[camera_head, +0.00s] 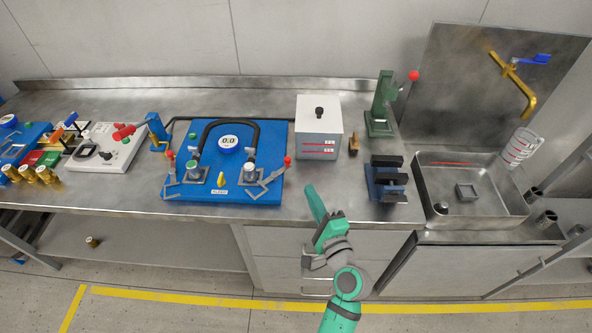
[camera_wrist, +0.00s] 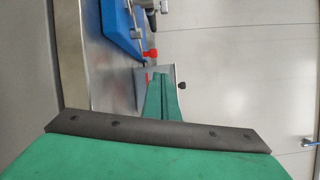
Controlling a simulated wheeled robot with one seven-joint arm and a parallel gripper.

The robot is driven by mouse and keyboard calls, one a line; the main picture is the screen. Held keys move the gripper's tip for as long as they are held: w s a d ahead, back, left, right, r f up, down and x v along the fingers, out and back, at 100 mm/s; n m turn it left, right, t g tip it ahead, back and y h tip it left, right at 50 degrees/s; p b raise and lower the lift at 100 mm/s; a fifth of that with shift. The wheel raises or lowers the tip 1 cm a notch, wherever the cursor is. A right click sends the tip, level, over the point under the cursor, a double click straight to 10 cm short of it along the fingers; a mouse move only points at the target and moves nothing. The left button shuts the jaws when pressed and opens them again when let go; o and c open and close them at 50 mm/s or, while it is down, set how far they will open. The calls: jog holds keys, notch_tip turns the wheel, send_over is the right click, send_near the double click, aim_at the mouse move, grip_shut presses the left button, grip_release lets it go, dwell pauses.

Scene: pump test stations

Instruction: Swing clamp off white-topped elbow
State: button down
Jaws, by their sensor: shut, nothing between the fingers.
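A blue board (camera_head: 226,134) on the bench carries two elbows joined by a black hose arch, with a gauge reading 0.0 between them. The right elbow (camera_head: 250,169) looks pale on top; the left elbow (camera_head: 192,164) looks greenish on top. Beside each stands a toggle clamp with a red-tipped handle, the right clamp (camera_head: 270,180) and the left clamp (camera_head: 173,178). Whether the clamps press on the elbows is too small to tell.
A white-lidded tank (camera_head: 318,114) stands right of the board, with a green lever stand (camera_head: 380,110) and a dark block fixture (camera_head: 386,182) further right. A sink (camera_head: 470,210) is at far right. A white panel (camera_head: 108,148) lies left of the board.

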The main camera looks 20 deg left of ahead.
jog(key=shift+s+d+f+n+t+h, duration=0.25)
jog(key=shift+d+f+n+t+h, duration=0.4)
jog(key=shift+d+n, duration=0.2)
jog(key=x, duration=1)
jog(key=shift+w+f, duration=0.1)
jog(key=shift+f, duration=0.05)
jog(key=shift+a, duration=1.9)
